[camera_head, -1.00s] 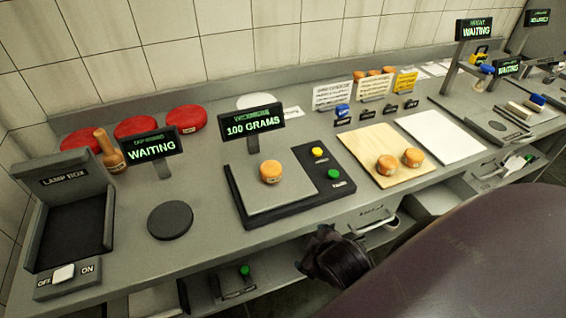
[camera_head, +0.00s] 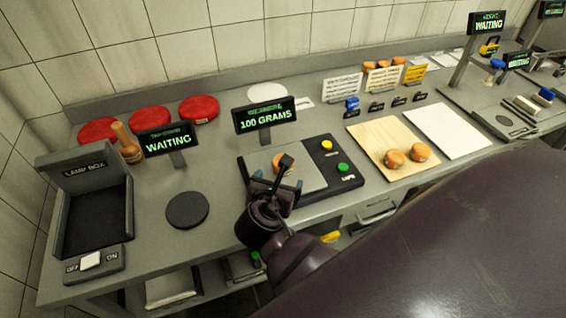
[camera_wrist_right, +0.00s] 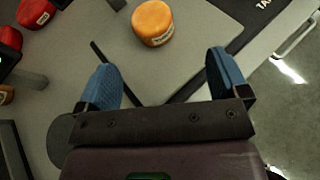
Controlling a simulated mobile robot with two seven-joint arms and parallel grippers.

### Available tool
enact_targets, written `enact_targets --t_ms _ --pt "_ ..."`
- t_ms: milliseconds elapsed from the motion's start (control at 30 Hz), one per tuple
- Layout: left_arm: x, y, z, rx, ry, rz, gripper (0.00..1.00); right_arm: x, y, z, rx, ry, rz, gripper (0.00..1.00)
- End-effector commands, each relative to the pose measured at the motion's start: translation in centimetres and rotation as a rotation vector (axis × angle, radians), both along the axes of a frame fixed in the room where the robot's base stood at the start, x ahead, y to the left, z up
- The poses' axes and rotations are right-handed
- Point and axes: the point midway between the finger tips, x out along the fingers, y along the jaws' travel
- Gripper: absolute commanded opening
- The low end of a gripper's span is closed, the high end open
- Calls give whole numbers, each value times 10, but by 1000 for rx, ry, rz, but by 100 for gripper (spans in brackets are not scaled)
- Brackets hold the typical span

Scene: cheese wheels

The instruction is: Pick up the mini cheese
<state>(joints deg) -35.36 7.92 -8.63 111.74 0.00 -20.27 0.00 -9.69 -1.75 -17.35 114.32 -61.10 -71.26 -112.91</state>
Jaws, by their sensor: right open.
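A small orange mini cheese (camera_head: 278,161) sits on the grey plate of the weighing scale (camera_head: 310,172), whose sign (camera_head: 267,116) reads 100 GRAMS. My right gripper (camera_head: 276,183) is in front of this cheese and partly hides it. In the right wrist view the cheese (camera_wrist_right: 152,20) stands on the plate, ahead of the blue finger pads of my right gripper (camera_wrist_right: 163,75). The fingers are wide apart with nothing between them, and the cheese is not touched. Two more mini cheeses (camera_head: 395,158) stand on a wooden board to the right. My left gripper is not in view.
A yellow button (camera_head: 326,144) and a green button (camera_head: 342,167) are on the scale's right side. A dark round pad (camera_head: 187,210) and a lamp box (camera_head: 90,205) are to the left. Red cheese wheels (camera_head: 198,109) and a wooden-handled stamp-like object (camera_head: 126,143) stand behind.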

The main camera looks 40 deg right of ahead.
Motion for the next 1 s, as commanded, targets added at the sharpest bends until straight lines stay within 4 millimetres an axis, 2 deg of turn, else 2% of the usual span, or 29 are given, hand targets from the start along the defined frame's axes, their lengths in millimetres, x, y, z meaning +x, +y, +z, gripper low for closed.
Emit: enact_targets --t_ms 167,500,733,1000 --pt "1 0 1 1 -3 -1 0 11 0 2 -80 35 39 93" --pt "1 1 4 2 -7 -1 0 39 -29 -15 -83 37 40 93" --pt "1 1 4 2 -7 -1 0 47 -38 -22 -80 36 40 93" --pt "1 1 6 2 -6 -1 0 70 -59 -39 -81 36 40 93"
